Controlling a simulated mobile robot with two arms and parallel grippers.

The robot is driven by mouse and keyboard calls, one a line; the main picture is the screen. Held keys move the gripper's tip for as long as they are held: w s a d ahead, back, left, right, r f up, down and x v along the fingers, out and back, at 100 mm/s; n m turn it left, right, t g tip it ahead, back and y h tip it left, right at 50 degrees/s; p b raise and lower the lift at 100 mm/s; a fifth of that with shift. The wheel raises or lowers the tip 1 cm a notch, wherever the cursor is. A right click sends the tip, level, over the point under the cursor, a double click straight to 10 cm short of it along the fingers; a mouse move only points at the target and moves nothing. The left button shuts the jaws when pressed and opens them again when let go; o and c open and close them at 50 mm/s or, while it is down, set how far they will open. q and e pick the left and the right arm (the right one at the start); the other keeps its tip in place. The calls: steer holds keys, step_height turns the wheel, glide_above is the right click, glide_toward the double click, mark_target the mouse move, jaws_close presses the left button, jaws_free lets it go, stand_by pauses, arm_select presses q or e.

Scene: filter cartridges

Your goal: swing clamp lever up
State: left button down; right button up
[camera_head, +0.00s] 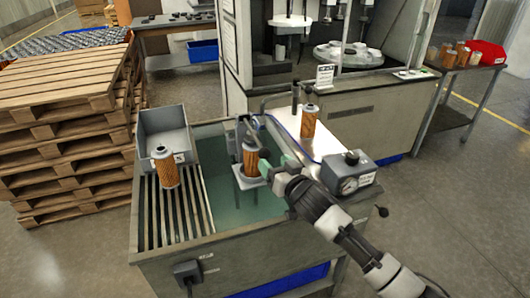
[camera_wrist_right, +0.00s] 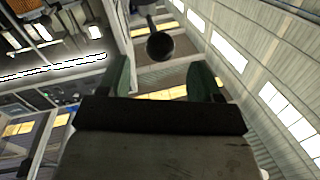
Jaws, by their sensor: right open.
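A filter cartridge (camera_head: 250,158) with orange pleats stands upright in the clamp fixture (camera_head: 252,183) over the water tank. My right gripper (camera_head: 276,164) is just right of this cartridge, its green fingers pointing at the clamp. In the right wrist view the fingers (camera_wrist_right: 160,78) are apart. A black ball knob (camera_wrist_right: 160,46) on a thin stem, apparently the clamp lever's, shows beyond and between the fingertips. I cannot tell whether they touch it. In the head view the lever is small and partly hidden by the gripper. My left gripper is not in view.
Another cartridge (camera_head: 165,168) stands on the slatted rack (camera_head: 158,218), beside a grey bin (camera_head: 165,128). A third cartridge (camera_head: 309,121) stands on the white surface behind the gripper. A gauge box (camera_head: 348,172) sits close to the right of my gripper. Wooden pallets (camera_head: 60,125) are stacked at left.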

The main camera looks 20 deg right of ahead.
mark_target(268, 157)
steer(key=x, duration=0.5)
steer(key=shift+w+a, duration=0.1)
steer(key=shift+w, duration=0.3)
